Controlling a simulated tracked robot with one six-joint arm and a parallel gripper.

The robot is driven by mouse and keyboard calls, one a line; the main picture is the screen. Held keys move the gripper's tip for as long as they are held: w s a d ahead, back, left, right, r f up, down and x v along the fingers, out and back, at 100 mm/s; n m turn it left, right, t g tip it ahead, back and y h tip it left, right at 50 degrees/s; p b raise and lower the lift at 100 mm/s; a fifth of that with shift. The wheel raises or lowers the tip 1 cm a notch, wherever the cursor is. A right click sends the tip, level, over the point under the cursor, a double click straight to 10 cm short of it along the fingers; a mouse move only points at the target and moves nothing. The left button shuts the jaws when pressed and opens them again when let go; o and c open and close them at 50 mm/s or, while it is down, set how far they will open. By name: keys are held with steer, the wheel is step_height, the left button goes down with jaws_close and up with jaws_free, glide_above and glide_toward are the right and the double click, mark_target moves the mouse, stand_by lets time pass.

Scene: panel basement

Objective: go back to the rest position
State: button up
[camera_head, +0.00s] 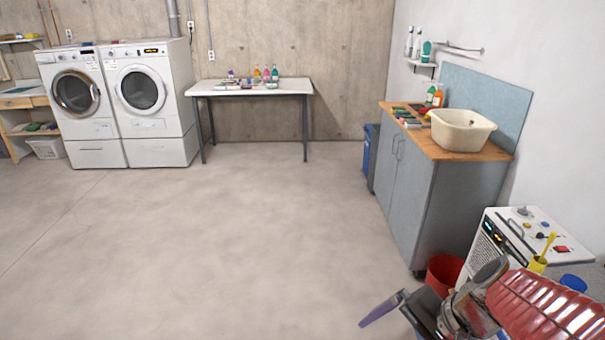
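My arm reaches in from the lower right corner of the head view, with a red ribbed sleeve and grey metal parts. My gripper (383,309) is at its left end, near the bottom edge, over bare floor. One grey-purple finger shape shows, pointing down and left. I cannot make out a second finger or a gap, so I cannot tell if it is open or shut. I see nothing held in it.
A grey cabinet (424,195) with a cream basin (461,130) stands right. A red bucket (443,272) and a white appliance (515,232) are close to my arm. A table (250,90) and two washers (140,90) stand at the back. The middle floor is clear.

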steer(key=s+a+r+n+t+h, duration=0.1)
steer(key=s+r+n+t+h, duration=0.1)
steer(key=r+n, duration=0.6)
steer(key=s+n+h, duration=0.1)
steer(key=h, duration=0.1)
steer(key=shift+s+a+r+t+h, duration=0.25)
steer(key=shift+s+r+t+h, duration=0.05)
steer(key=shift+r+t+h, duration=0.1)
steer(key=shift+c, duration=0.4)
stand_by(0.5)
